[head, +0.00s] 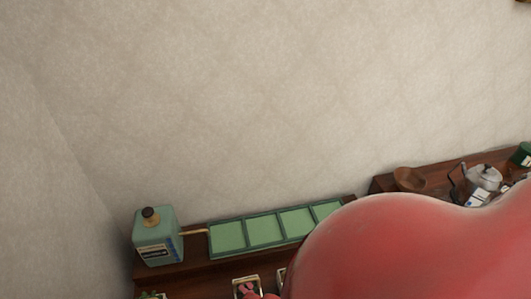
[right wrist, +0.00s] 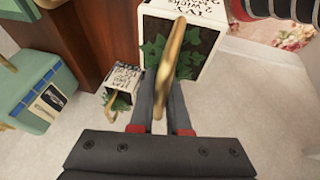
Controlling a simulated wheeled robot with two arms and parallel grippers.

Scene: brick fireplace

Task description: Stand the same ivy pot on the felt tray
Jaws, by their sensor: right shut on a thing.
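The ivy pot (right wrist: 205,40), a white box-like pot with dark lettering and ivy leaves, is in the upper middle of the right wrist view. Its tan hoop handle (right wrist: 170,65) passes between the fingers of my right gripper (right wrist: 163,100), which is shut on it. A smaller-looking pot with ivy and a hoop (right wrist: 122,82) sits to the left, apart from the fingers. The felt tray (head: 240,251), green with several compartments in a row, lies on the dark wooden surface in the head view; its visible compartments look empty. My left gripper is not in view.
A green canister (head: 156,238) stands left of the tray; it also shows in the right wrist view (right wrist: 35,90). A bowl (head: 408,179) and a metal kettle (head: 485,178) stand at the right. A large red shape hides the head view's lower right.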

